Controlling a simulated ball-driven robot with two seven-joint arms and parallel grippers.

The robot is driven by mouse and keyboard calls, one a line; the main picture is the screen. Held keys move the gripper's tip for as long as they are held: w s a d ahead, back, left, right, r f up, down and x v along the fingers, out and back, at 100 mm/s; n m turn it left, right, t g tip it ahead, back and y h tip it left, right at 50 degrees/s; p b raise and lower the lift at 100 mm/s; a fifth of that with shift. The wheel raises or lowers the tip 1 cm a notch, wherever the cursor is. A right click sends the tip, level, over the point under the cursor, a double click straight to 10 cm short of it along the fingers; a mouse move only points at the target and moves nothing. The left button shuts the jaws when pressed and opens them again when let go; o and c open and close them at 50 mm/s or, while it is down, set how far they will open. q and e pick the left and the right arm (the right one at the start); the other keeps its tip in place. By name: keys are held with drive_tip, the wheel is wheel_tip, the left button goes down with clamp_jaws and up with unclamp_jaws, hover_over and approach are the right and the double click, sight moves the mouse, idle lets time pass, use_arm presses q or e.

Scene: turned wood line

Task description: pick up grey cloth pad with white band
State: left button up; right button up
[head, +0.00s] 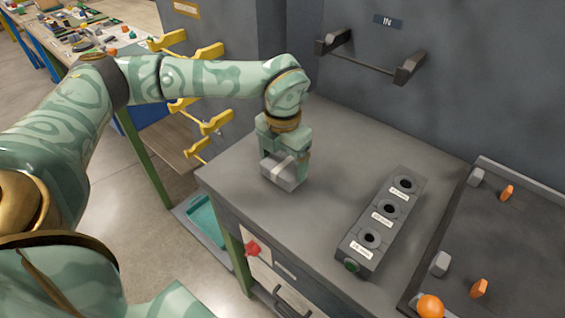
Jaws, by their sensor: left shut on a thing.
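The grey cloth pad with a white band (283,175) is between the fingers of my left gripper (284,164), over the left part of the grey bench top. The gripper points down and is shut on the pad. The fingers hide part of the pad. I cannot tell whether the pad touches the bench top or hangs just above it. My right gripper is not in view.
A dark block with several labelled holes (380,222) stands on the bench to the right. A dark tray (520,230) with small grey and orange pieces lies at far right. Yellow brackets (205,54) stick out behind my left arm. The bench middle is clear.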

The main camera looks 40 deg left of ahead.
sight(284, 165)
use_arm(q)
wheel_tip(284, 165, up, 3)
drive_tip(key=shift+d+r+p, duration=0.1)
drive_tip(key=shift+r+p, duration=0.1)
drive_tip(key=shift+p, duration=0.45)
drive_tip(key=s+d+r+p, duration=0.3)
drive_tip(key=s+d+r, duration=0.5)
drive_tip(key=d, duration=0.3)
drive_tip(key=shift+d+r, duration=0.2)
drive_tip(key=shift+r, duration=0.3)
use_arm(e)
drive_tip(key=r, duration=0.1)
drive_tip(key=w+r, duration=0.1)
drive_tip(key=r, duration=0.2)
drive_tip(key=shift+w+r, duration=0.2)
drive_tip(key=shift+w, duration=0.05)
use_arm(q)
drive_tip(key=shift+o, duration=0.5)
